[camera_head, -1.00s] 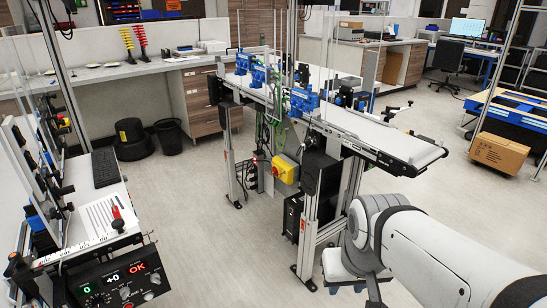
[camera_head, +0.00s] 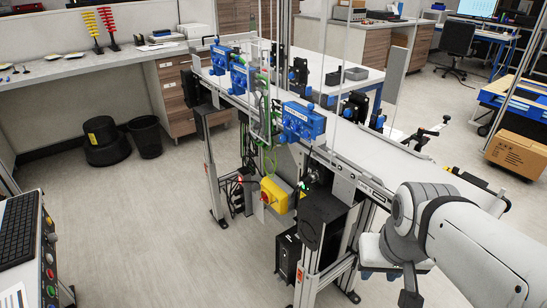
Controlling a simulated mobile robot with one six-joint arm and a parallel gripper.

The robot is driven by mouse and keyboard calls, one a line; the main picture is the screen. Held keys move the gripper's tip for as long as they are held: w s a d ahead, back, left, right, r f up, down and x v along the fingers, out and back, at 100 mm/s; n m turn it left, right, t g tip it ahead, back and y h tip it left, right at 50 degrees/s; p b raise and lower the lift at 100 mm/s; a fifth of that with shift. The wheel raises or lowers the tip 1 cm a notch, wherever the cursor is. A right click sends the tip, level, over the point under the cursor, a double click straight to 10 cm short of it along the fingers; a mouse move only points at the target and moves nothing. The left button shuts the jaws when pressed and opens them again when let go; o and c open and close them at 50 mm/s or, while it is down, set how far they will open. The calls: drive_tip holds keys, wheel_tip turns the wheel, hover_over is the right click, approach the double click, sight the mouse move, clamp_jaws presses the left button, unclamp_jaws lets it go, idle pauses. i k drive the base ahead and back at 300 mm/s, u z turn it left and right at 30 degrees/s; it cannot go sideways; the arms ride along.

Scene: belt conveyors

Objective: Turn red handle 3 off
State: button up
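A yellow switch box (camera_head: 279,192) with a small red rotary handle (camera_head: 266,198) is mounted low on the near side of the conveyor frame, left of my arm. No number can be read on it, so I cannot tell whether it is handle 3. The way the handle points is too small to make out. My white and grey arm enters from the lower right and bends near the conveyor's near end. A dark part hangs below it at the bottom edge. No gripper fingers can be made out.
The belt conveyor (camera_head: 375,160) carries several blue units (camera_head: 300,122) along its side. A black box (camera_head: 322,216) and metal legs stand right of the switch box. A control panel (camera_head: 48,255) is at the lower left. Floor (camera_head: 165,225) left of the conveyor is clear.

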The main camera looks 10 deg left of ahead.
sight(265, 197)
drive_tip(key=u, duration=0.4)
drive_tip(key=i, duration=1)
drive_tip(key=u, duration=0.55)
drive_tip(key=k, duration=0.95)
drive_tip(key=u, duration=0.2)
drive_tip(key=i, duration=0.95)
drive_tip(key=z, duration=0.1)
